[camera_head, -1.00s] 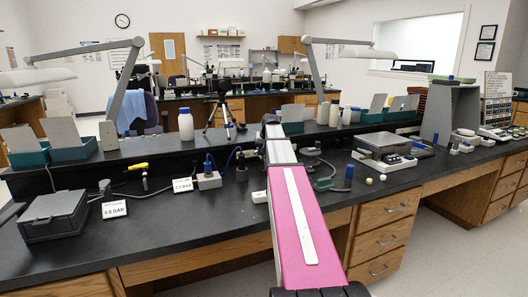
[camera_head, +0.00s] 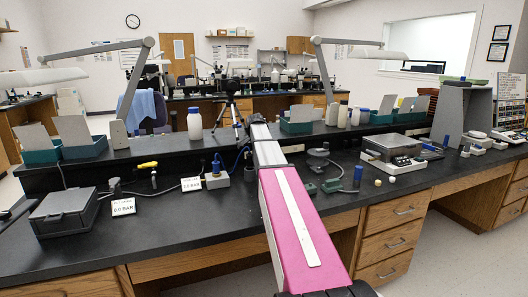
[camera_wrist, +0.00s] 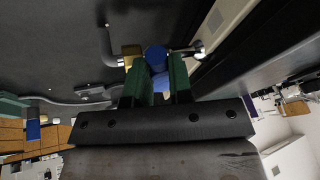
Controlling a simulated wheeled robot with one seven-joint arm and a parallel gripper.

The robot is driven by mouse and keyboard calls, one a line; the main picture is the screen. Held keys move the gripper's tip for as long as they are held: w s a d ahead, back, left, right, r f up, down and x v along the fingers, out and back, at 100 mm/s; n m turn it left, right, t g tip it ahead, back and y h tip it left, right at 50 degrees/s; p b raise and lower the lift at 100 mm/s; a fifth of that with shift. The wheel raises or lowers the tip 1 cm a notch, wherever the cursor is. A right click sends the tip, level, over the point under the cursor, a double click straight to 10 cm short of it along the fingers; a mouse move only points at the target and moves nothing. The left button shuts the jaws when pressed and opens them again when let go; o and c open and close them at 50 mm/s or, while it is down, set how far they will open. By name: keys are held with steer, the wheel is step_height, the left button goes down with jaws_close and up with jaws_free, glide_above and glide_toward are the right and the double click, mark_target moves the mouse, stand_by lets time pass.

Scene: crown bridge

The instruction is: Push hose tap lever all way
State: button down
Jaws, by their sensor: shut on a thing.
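In the wrist view my gripper (camera_wrist: 159,78) has green fingers on both sides of a blue part, which I take as the hose tap lever (camera_wrist: 156,56). The gripper is shut on it; the fingers hide part of its shape. A brass fitting (camera_wrist: 131,55) touches the blue part on the left, and a bent metal pipe (camera_wrist: 108,46) stands further left. A thin metal rod (camera_wrist: 187,50) ends in a pale tip on the right. In the head view my pink arm hides the gripper and the hold.
A blue-handled fitting (camera_head: 217,162) on a grey block and a yellow-handled one (camera_head: 148,166) stand left of my arm. Two BAR signs (camera_head: 122,207) (camera_head: 192,184) and a grey box (camera_head: 65,210) are nearby.

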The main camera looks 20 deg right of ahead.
steer(key=shift+w+a+m+g+h, duration=0.15)
steer(key=shift+w+m+g+h, duration=0.25)
steer(key=shift+m, duration=0.55)
steer(key=shift+w+a+m+g+h, duration=0.15)
steer(key=shift+w+m, duration=0.3)
steer(key=shift+m, duration=0.5)
steer(key=c, duration=1)
jaws_free()
steer(key=shift+c, duration=0.2)
steer(key=v, duration=1)
steer(key=shift+r, duration=0.4)
steer(key=shift+a, duration=0.1)
